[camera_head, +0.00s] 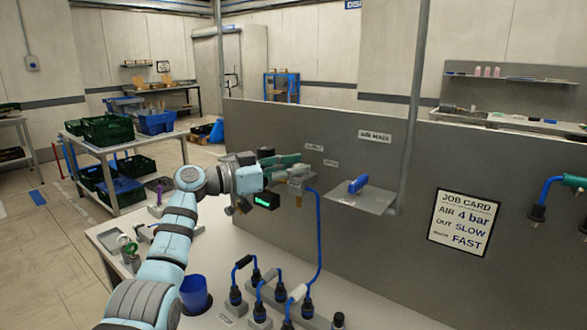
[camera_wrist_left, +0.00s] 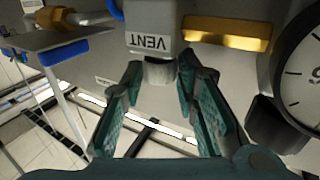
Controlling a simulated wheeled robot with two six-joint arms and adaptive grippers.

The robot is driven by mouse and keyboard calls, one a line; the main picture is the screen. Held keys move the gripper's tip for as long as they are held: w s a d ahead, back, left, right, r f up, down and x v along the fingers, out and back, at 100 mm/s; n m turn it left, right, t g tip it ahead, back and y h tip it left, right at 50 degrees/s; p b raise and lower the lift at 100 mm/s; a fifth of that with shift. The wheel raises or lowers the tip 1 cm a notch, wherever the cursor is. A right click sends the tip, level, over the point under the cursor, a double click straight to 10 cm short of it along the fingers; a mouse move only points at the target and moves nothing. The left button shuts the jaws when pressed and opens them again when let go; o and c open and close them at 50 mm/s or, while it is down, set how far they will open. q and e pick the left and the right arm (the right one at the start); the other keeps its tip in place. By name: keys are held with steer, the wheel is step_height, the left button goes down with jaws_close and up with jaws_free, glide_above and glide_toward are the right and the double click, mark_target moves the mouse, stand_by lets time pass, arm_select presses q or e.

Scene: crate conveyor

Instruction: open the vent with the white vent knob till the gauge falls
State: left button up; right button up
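My left gripper (camera_head: 287,167) reaches from the left to the fittings at the grey panel. In the left wrist view its two green fingers (camera_wrist_left: 160,78) stand apart, one on each side of the short whitish vent knob (camera_wrist_left: 160,72). The fingertips are close to the knob; I see no clear grip on it. The knob sits under a grey block with an upside-down VENT label (camera_wrist_left: 149,41). The gauge (camera_wrist_left: 302,65) is partly cut off at the right, and its needle is not visible. My right gripper cannot be made out.
A blue handle (camera_head: 358,184) sits on a grey shelf (camera_head: 362,200) right of the gripper. A blue hose (camera_head: 318,240) runs down to several black plugs on the bench. A blue cup (camera_head: 194,294) stands by my left arm. A job card (camera_head: 464,222) hangs on the panel.

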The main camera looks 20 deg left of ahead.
arm_select(q)
steer(key=shift+o, duration=1.2)
steer(key=shift+s+a, duration=0.1)
steer(key=shift+a, duration=0.05)
steer(key=v, duration=1.1)
steer(key=shift+s+a, duration=0.2)
steer(key=shift+s, duration=0.05)
